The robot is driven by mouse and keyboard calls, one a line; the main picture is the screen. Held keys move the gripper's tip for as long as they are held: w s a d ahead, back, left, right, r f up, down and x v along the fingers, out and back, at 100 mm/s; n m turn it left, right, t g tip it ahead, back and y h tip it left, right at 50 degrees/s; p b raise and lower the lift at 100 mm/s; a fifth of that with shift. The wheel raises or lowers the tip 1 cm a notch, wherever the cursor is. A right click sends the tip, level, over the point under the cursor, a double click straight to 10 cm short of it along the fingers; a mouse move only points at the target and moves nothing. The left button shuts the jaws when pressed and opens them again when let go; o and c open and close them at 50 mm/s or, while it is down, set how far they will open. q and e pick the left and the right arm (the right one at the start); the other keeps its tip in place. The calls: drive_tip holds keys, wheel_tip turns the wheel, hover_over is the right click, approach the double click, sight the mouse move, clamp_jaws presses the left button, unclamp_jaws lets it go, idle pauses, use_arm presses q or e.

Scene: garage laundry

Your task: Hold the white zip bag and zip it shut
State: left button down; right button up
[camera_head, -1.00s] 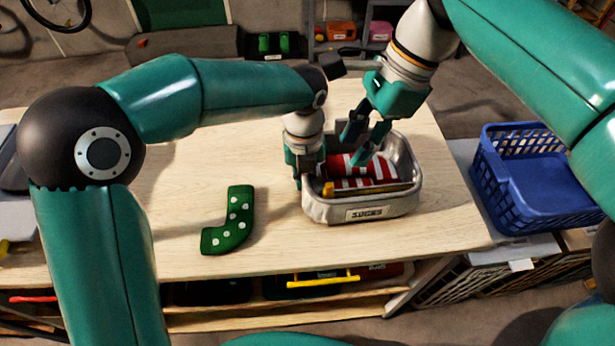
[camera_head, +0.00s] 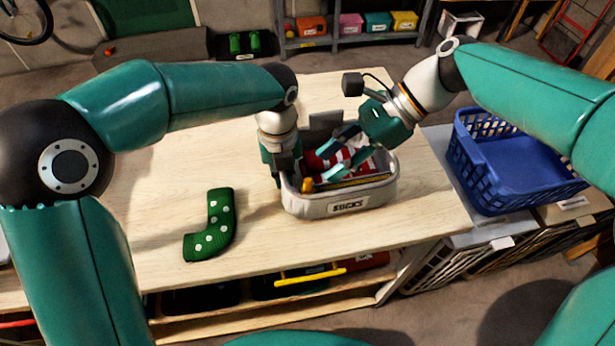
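The white zip bag (camera_head: 303,206), labelled "SOCKS", stands on the wooden table with its top open. A red-and-white striped sock (camera_head: 366,165) lies inside. A yellow-orange tab (camera_head: 307,184) shows at its front left corner, and a yellowish strip runs along the front rim. My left gripper (camera_head: 284,178) points down at the bag's left wall; its fingertips are mostly hidden, so its grip cannot be told. My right gripper (camera_head: 322,170) reaches in from the right, tilted, over the bag's opening. Its fingers are apart, with the lower fingertip near the tab; I cannot tell whether they touch.
A green dotted sock (camera_head: 210,226) lies on the table (camera_head: 160,220) left of the bag. A blue basket (camera_head: 520,170) stands to the right, beyond the table's edge. The table's left part is clear. A shelf with coloured bins (camera_head: 350,38) stands behind.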

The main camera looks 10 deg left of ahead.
sight(309, 179)
drive_tip(key=x, duration=0.6)
drive_tip(key=shift+s+a+f, duration=0.1)
drive_tip(key=shift+a+f, duration=0.1)
drive_tip(key=shift+a, duration=0.05)
clamp_jaws()
